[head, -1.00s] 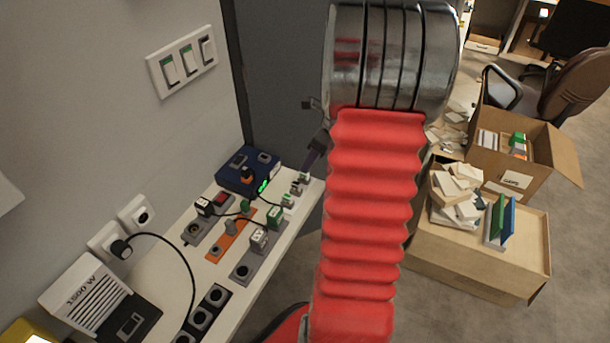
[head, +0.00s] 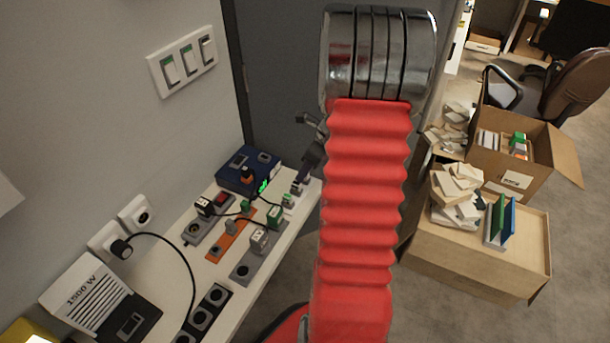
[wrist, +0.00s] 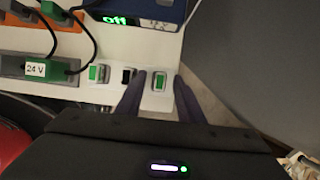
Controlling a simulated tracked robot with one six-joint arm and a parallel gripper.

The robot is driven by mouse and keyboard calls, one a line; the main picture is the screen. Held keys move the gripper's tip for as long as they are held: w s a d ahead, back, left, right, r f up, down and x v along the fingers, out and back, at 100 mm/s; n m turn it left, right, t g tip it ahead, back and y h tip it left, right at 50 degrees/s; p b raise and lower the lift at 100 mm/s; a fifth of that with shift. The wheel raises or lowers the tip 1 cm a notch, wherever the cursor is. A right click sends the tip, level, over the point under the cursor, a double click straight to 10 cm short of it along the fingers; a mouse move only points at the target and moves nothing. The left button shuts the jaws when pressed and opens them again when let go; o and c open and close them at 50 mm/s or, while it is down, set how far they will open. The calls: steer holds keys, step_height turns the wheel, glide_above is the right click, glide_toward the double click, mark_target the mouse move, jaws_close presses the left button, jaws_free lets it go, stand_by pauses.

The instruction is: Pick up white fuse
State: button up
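Small blocks stand in a row at the end of the white bench. In the wrist view, a white block with a green face (wrist: 159,82) sits between the fingers of my gripper (wrist: 160,75); it may be the white fuse. My gripper is open, with one dark purple finger on each side of this block. I cannot tell whether the fingers touch it. A dark block (wrist: 128,76) and another white-and-green block (wrist: 98,73) stand to its left. In the head view, my gripper (head: 302,180) is over the row's far end and largely hides the block there.
A blue box (head: 249,171) with a lit green display stands beside the row. Plugs, cables, an orange strip (head: 229,236) and a grey strip (head: 257,258) crowd the white bench (head: 269,268). A dark grey panel (head: 285,60) is behind. Cartons (head: 480,262) stand on the floor at right.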

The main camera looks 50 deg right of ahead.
steer(key=shift+c, duration=0.3)
jaws_close()
stand_by(0.4)
step_height(320, 180, up, 10)
stand_by(0.5)
stand_by(0.5)
